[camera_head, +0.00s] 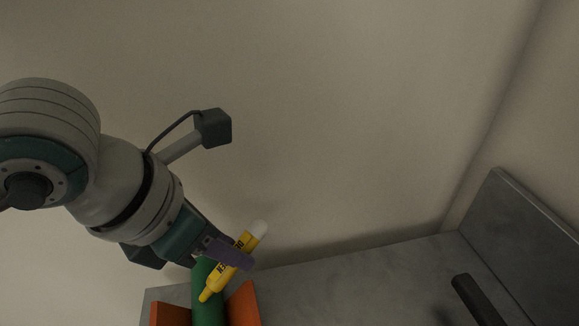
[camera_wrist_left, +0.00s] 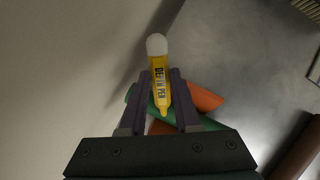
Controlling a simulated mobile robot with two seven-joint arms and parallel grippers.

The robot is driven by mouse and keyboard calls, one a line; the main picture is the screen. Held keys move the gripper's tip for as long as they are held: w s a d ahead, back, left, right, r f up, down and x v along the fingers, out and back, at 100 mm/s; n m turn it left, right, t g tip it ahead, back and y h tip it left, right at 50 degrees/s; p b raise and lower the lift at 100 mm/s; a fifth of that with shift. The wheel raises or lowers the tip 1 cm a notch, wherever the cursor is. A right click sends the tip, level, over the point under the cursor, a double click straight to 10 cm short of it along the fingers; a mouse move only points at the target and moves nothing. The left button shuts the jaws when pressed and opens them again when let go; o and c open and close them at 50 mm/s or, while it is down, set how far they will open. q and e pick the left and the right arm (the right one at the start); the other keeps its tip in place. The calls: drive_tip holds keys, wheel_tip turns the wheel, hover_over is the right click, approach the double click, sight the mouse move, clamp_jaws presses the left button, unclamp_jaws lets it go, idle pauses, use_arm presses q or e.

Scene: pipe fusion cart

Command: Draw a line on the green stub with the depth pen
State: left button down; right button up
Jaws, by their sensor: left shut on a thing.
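The yellow depth pen (camera_head: 217,283) with a white end is held tilted in my left gripper (camera_head: 232,252), which is shut on it. The pen (camera_wrist_left: 159,82) shows between the two purple fingers of my left gripper (camera_wrist_left: 160,98) in the left wrist view, its lettering facing the camera. The green stub (camera_head: 208,302) stands between orange holder pieces (camera_head: 243,303) at the bottom of the head view. In the left wrist view the green stub (camera_wrist_left: 207,122) lies behind the pen's narrow end. I cannot tell whether the pen touches it. My right gripper is not in view.
A grey cart top (camera_head: 350,282) extends right of the stub, with a raised grey side panel (camera_head: 525,235) at the far right. A dark bar (camera_head: 477,300) rises at the lower right. A plain wall (camera_head: 350,120) is behind.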

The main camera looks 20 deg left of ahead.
use_arm(q)
drive_tip(key=shift+s+d+f, duration=0.1)
drive_tip(key=shift+s+d, duration=0.05)
drive_tip(key=shift+s, duration=0.05)
idle(0.3)
drive_tip(key=shift+s+d, duration=0.15)
drive_tip(key=shift+s, duration=0.05)
drive_tip(key=shift+s+d, duration=0.1)
drive_tip(key=shift+s, duration=0.05)
drive_tip(key=shift+s+d, duration=0.15)
drive_tip(key=shift+s, duration=0.05)
drive_tip(key=shift+s+d+p, duration=0.3)
drive_tip(key=shift+s+d, duration=0.25)
drive_tip(key=shift+s, duration=0.25)
drive_tip(key=shift+s+d+p, duration=0.25)
drive_tip(key=shift+s+d, duration=0.3)
drive_tip(key=shift+s, duration=0.2)
idle(0.6)
drive_tip(key=shift+s+d, duration=0.25)
drive_tip(key=shift+s, duration=0.1)
drive_tip(key=shift+s+d+b, duration=0.2)
drive_tip(key=shift+s+b, duration=0.1)
drive_tip(key=shift+b, duration=0.7)
